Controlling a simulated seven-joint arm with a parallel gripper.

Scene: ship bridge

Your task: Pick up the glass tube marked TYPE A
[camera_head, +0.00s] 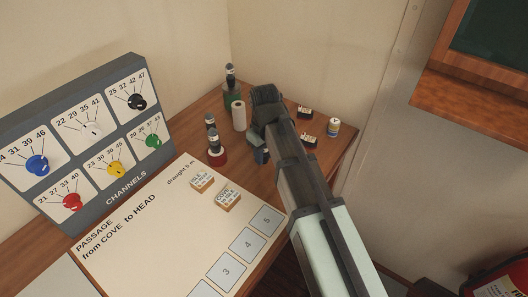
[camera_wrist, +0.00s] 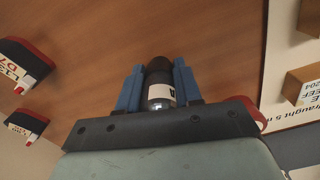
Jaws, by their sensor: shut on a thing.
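In the wrist view my gripper (camera_wrist: 158,86) has its blue fingers shut on a glass tube (camera_wrist: 160,93) with a dark top and a white label. The mark on the label is too small to read. In the head view my gripper (camera_head: 261,152) is over the right part of the wooden desk, and my arm hides the held tube. Other dark-topped tubes stand to its left: one at a red base (camera_head: 217,157) and one at a green base (camera_head: 232,98). I cannot read their labels.
A white cylinder (camera_head: 239,116) stands left of my gripper. The passage board (camera_head: 165,230) with two small blocks and the channels panel (camera_head: 95,140) are on the left.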

